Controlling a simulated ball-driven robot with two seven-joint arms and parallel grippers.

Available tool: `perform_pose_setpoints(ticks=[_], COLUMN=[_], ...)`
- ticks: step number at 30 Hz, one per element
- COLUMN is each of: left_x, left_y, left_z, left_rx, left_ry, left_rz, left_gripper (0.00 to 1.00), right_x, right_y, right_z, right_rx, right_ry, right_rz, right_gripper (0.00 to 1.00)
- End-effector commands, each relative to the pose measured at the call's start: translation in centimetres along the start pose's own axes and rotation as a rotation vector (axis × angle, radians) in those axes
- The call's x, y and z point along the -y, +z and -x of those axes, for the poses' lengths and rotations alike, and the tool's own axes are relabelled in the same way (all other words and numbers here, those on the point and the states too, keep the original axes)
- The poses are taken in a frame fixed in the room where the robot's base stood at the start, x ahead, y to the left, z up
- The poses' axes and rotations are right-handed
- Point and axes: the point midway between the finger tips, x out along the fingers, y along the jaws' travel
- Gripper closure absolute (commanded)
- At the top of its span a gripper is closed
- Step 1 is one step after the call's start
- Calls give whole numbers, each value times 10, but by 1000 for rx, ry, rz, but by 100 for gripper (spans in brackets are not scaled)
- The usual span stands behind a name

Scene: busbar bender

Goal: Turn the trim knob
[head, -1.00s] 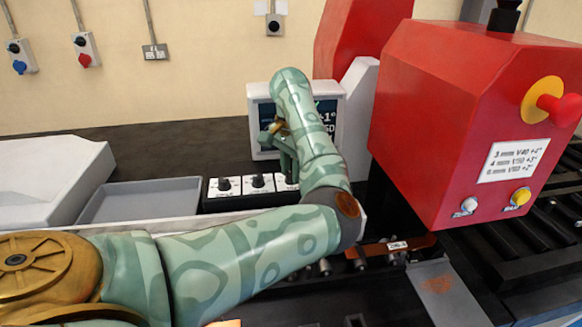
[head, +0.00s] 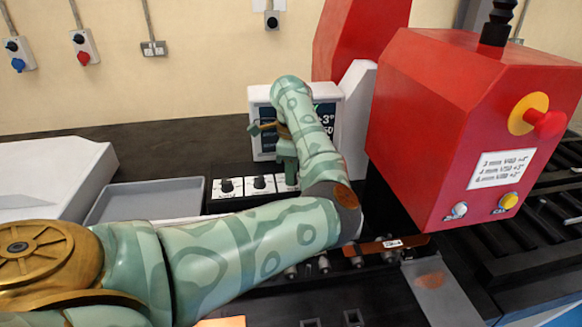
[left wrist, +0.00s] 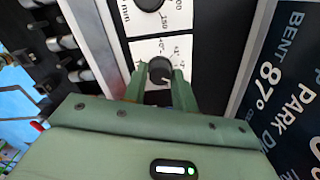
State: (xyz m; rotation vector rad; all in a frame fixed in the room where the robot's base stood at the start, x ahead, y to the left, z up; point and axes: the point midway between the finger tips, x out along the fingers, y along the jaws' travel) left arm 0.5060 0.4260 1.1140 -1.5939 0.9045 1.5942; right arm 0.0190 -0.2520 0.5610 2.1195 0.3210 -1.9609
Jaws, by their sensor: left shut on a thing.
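The trim knob (left wrist: 160,70) is a black round knob on a white scale plate, seen in the left wrist view. My left gripper (left wrist: 161,82) is shut on it, one green finger on each side. In the head view my left gripper (head: 286,172) reaches down at the right end of the row of knobs, and my arm hides the trim knob there. The display (head: 325,117) behind it is partly covered by my arm; "+3°" shows at its top. In the left wrist view the display (left wrist: 285,75) reads "BENT 87°". My right gripper is not in view.
Two other knobs (head: 227,186) (head: 260,183) sit left of my gripper. A grey tray (head: 145,203) lies further left. The red bender head (head: 455,125), with an emergency button (head: 546,124) and a placard (head: 502,169), stands close on the right.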

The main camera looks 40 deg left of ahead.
Motion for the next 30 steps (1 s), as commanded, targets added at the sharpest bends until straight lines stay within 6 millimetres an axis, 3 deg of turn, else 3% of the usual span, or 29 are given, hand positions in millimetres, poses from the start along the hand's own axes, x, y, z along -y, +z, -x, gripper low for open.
perform_pose_setpoints(ticks=[9, 26, 27, 29, 30], left_x=[0, 0, 0, 0, 0], left_y=[0, 0, 0, 0, 0], left_z=[1, 1, 1, 1, 0], left_rx=[0, 0, 0, 0, 0], left_ry=[-1, -1, -1, -1, -1], left_rz=[-135, -167, -167, -167, -166], left_gripper=[95, 95, 70, 53, 51], right_x=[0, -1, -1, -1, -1], right_y=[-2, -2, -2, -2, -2], right_z=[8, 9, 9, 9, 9], right_rx=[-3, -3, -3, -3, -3], right_ry=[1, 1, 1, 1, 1], right_rz=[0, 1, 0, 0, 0], right_gripper=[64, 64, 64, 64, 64])
